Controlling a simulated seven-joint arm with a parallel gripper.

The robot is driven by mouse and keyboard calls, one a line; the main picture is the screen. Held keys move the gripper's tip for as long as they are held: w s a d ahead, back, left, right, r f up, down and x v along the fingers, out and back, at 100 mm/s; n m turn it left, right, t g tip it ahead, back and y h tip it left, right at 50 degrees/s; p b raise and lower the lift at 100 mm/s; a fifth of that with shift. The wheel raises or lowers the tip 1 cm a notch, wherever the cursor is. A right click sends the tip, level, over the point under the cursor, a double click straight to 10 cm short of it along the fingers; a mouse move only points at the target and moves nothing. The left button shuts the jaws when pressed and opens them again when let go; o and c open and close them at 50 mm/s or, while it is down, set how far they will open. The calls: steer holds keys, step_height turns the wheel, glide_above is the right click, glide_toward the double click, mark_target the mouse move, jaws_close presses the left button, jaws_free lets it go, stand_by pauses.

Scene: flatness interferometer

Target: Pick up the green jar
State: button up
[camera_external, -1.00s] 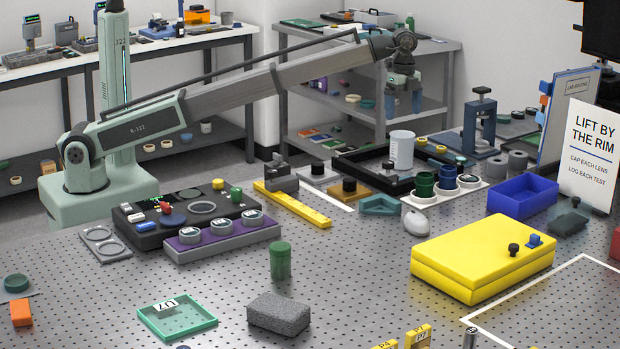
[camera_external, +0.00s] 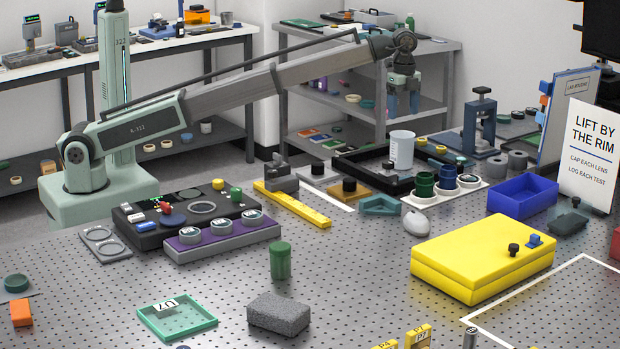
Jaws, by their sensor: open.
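A green jar (camera_external: 280,261) with a lid stands upright on the perforated metal table, near the front middle. A darker green, jar-like container (camera_external: 425,186) stands in a white holder (camera_external: 460,192) farther back to the right, beside a blue one (camera_external: 447,177). My gripper (camera_external: 403,108) hangs pointing down at the upper right, above the back of the table and in front of the grey shelves. It is open, with nothing visible between its fingers, and well away from the front green jar.
A grey foam block (camera_external: 279,313) and a teal tray (camera_external: 178,318) lie in front of the jar. A purple-topped rack (camera_external: 222,239) stands behind left, and a yellow case (camera_external: 483,257) at right. A white beaker (camera_external: 401,150) stands below my gripper. Bare table surrounds the jar.

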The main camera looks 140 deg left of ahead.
steer(key=w+d+m, duration=0.3)
steer(key=w+d, duration=1.2)
steer(key=w, duration=0.3)
steer(key=m+t, duration=0.1)
steer(key=m, duration=0.4)
glide_toward(271, 245)
steer(key=s+d+f+n+t+y, duration=0.1)
steer(key=s+d+n+t, duration=0.1)
steer(key=s+n, duration=0.3)
steer(key=w+f+n, duration=0.1)
steer(key=f+n, duration=0.1)
steer(key=w+a+f+n, duration=0.1)
steer(key=w+f+n, duration=0.1)
steer(key=f+n, duration=0.1)
steer(key=w+f+n+t, duration=0.1)
steer(key=w+f+n, duration=0.1)
steer(key=shift+w+a+f+n+y, duration=0.2)
steer(key=shift+a+n+y, duration=0.1)
steer(key=shift+a+y, duration=0.1)
steer(key=shift+a+x, duration=0.25)
steer(key=shift+x, duration=1.05)
steer(key=shift+a+x, duration=0.2)
steer(key=shift+x, duration=1.1)
steer(key=shift+r, duration=0.1)
